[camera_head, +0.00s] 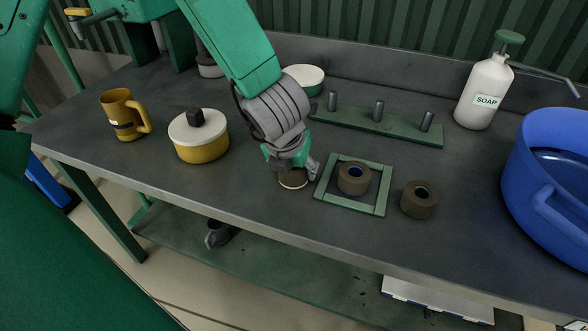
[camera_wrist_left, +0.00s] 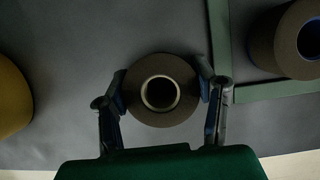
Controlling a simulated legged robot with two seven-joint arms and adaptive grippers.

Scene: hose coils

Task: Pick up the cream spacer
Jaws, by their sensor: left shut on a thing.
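The cream spacer (camera_head: 292,182) is a brown roll with a cream inner ring, on the grey bench left of the green square frame. In the left wrist view the cream spacer (camera_wrist_left: 160,119) sits between the two fingers, its cream ring and dark hole facing the camera. My left gripper (camera_head: 294,174) reaches down over it and hides part of it in the head view. In the wrist view the left gripper (camera_wrist_left: 162,90) is shut on it, one finger at each side. I cannot see any gap under the spacer. My right gripper is not in view.
A blue-ringed roll (camera_head: 354,178) lies inside the green frame (camera_head: 326,176), close to the right. A green-ringed roll (camera_head: 419,199) lies outside it. A pegged green rack (camera_head: 385,125) is behind; a yellow pot (camera_head: 201,146), mug (camera_head: 122,117), soap bottle (camera_head: 484,92) and blue tub (camera_head: 545,175) stand around.

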